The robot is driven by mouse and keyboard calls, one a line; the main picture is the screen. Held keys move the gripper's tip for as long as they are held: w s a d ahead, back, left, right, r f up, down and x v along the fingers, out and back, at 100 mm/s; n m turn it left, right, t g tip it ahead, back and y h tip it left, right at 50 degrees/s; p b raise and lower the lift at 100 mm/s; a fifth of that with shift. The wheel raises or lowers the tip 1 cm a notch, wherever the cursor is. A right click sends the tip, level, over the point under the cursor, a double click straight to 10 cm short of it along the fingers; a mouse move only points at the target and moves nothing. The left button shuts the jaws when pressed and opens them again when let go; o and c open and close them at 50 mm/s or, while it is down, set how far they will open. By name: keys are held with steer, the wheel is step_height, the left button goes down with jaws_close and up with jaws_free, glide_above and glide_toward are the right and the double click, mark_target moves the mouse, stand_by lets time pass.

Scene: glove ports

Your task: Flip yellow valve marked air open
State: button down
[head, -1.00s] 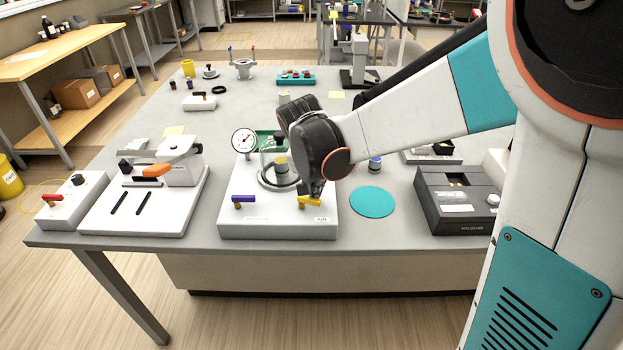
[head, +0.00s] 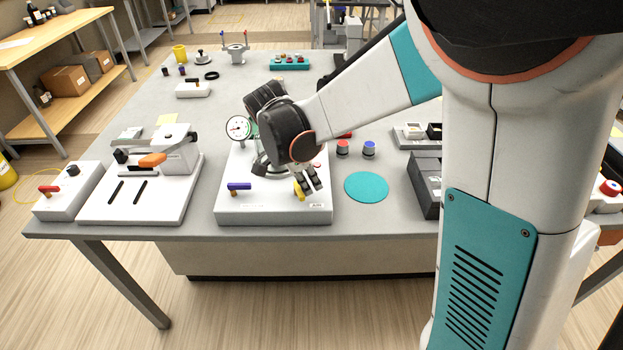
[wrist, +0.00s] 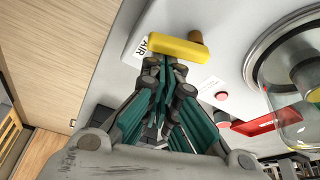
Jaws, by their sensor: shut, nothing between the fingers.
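The yellow valve handle (head: 299,189) sits at the front right of the white apparatus base (head: 262,206), beside a label that reads AIR (wrist: 144,46). The yellow handle also shows in the wrist view (wrist: 178,48), lying across the picture with its brown pivot near its right end. My gripper (head: 313,183) is shut and empty, just to the right of the handle in the head view. In the wrist view its fingertips (wrist: 165,64) are right by the handle's near side; I cannot tell whether they touch it.
A purple valve handle (head: 239,186) is on the same base, to the left. A pressure gauge (head: 238,128) and a glass jar (wrist: 300,80) stand behind. A teal disc (head: 367,187) lies to the right. A white device with an orange lever (head: 153,160) stands to the left.

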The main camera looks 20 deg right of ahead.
steer(key=shift+s+a, duration=0.25)
steer(key=shift+a, duration=0.05)
steer(key=shift+s+a, duration=0.1)
steer(key=shift+a, duration=0.1)
stand_by(0.6)
